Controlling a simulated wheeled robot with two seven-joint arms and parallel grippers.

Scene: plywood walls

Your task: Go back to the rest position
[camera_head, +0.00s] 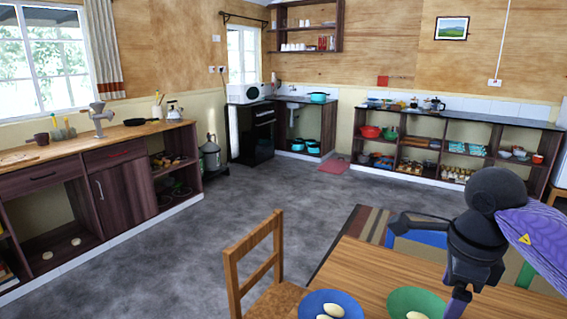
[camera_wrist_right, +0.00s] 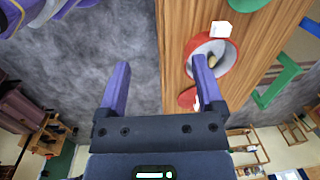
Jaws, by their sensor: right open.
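My right arm comes in from the right in the head view, with a dark wrist and purple parts. A purple finger of my right gripper (camera_head: 457,304) points down over the front of the wooden table (camera_head: 378,268), close to a green plate. In the right wrist view my right gripper (camera_wrist_right: 160,68) has its two purple fingers wide apart, with nothing between them. My left gripper is in neither view.
A blue plate (camera_head: 312,300) and a green plate (camera_head: 405,297) carry pale egg-like items. A wooden chair (camera_head: 232,262) stands left of the table. The wrist view shows a red bowl (camera_wrist_right: 229,66) and white block (camera_wrist_right: 221,29) on wood. Grey floor (camera_head: 190,250) is open.

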